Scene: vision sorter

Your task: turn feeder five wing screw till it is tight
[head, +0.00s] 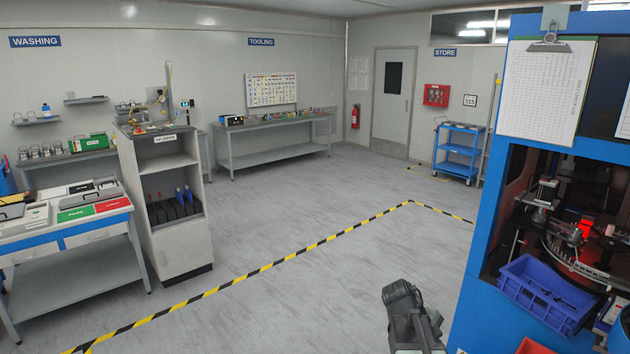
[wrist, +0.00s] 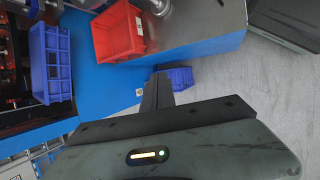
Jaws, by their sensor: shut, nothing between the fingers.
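The feeder five wing screw cannot be picked out in either view. The blue-framed sorter (head: 487,190) stands at the right of the head view, with metal fixtures and a red-lit part (head: 586,229) behind its opening. My gripper (wrist: 158,80) shows in the wrist view as a narrow dark shape pointing up the picture, its fingers shut and empty. It lies in front of the blue machine panel (wrist: 97,88) and appears to touch nothing. In the head view only a dark part of my arm shows at the bottom, left of the sorter.
A blue crate (head: 540,307) sits at the sorter's opening; it also shows in the wrist view (wrist: 37,62). Open floor (head: 330,285) lies left, crossed by yellow-black tape (head: 300,252).

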